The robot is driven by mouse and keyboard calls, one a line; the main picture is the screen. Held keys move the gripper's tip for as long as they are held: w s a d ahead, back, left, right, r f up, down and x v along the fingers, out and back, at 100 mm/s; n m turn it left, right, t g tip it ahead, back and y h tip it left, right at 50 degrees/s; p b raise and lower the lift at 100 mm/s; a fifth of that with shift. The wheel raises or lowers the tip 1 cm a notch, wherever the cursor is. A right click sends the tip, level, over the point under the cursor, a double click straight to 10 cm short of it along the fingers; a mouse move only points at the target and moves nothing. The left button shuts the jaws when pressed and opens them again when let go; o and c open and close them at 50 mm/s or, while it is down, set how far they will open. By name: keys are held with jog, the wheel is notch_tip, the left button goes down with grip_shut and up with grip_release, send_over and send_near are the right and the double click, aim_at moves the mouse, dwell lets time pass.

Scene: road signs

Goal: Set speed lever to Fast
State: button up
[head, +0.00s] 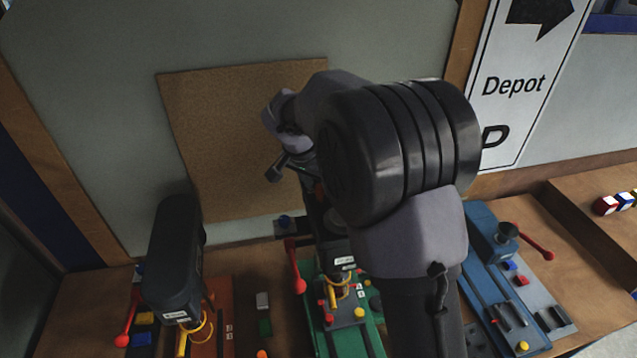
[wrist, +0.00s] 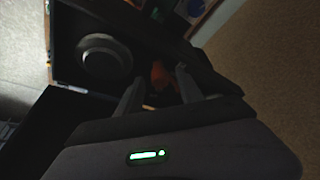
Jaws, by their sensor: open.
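Three machines stand on the wooden bench in the head view. They are an orange one (head: 213,306) at left, a green one (head: 376,335) in the middle and a blue one (head: 484,300) at right. Red-knobbed levers show at left (head: 124,339), in the middle (head: 300,284) and at right (head: 549,255). I cannot read which is the speed lever or its Fast mark. My gripper (wrist: 160,74) is open in the wrist view. An orange-red part (wrist: 160,75) shows between and beyond its fingers; contact cannot be told. My arm hides part of the green machine.
A brown board (head: 220,135) hangs on the wall behind the bench. A white Depot sign (head: 515,85) is at upper right. A round grey part (wrist: 103,57) sits left of the fingers in the wrist view. Colored blocks (head: 612,203) lie at far right.

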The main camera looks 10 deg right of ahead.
jog(key=shift+w+f, duration=0.1)
jog(key=shift+f, duration=0.15)
jog(key=shift+c, duration=0.4)
grip_shut()
jog(key=shift+r, duration=0.1)
dwell(0.8)
